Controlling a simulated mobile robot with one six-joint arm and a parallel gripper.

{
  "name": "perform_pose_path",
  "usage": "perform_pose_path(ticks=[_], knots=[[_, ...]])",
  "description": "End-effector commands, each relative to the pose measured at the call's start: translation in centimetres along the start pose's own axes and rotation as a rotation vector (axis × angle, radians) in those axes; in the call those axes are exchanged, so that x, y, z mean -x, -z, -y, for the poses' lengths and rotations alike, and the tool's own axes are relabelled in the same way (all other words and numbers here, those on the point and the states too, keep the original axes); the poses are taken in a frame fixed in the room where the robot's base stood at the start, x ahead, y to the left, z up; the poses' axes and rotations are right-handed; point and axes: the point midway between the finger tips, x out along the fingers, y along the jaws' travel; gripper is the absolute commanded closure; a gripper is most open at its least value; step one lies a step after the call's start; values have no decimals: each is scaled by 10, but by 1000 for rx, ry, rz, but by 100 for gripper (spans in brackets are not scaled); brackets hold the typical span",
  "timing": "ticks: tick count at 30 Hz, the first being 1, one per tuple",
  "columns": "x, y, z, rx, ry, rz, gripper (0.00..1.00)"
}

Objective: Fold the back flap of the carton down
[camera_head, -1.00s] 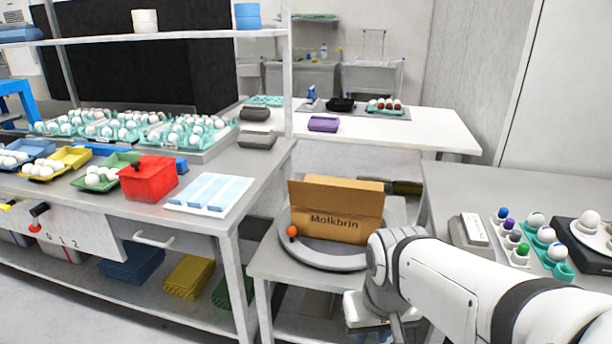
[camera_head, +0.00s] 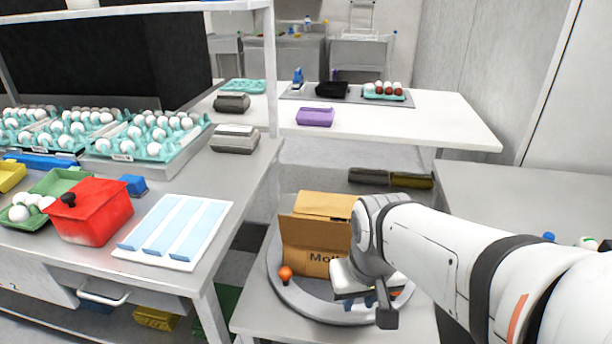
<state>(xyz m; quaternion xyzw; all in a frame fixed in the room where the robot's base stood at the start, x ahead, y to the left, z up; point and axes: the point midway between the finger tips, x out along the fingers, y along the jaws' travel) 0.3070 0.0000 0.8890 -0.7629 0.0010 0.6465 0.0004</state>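The brown cardboard carton (camera_head: 315,262) stands on a round grey turntable (camera_head: 290,298) with an orange knob (camera_head: 286,272). Part of its printed front is hidden behind my arm. A flap (camera_head: 325,204) shows at the carton's top back; its exact angle is hard to tell. A narrow side piece (camera_head: 286,229) juts out at the left. My gripper (camera_head: 372,300) is in front of the carton's right part, low over the turntable. Its fingers are mostly hidden by my wrist, so their opening does not show. I cannot tell whether it touches the carton.
A grey bench at left holds a red box (camera_head: 90,210), a white and blue panel (camera_head: 175,230) and egg trays (camera_head: 155,150). A white table (camera_head: 440,118) stands behind with a purple carton (camera_head: 315,117). A grey counter (camera_head: 510,190) is at right. Dark rolls (camera_head: 390,178) lie behind the carton.

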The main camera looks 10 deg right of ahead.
Motion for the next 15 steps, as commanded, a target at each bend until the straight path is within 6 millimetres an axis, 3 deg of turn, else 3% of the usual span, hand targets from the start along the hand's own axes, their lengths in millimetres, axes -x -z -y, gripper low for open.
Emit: perform_pose_path(ticks=[5, 8, 15], knots=[[2, 0, 0, 0, 0, 0, 75], [14, 2, 0, 0, 0, -2, 75], [81, 14, 0, 9, -1, -11, 75]])
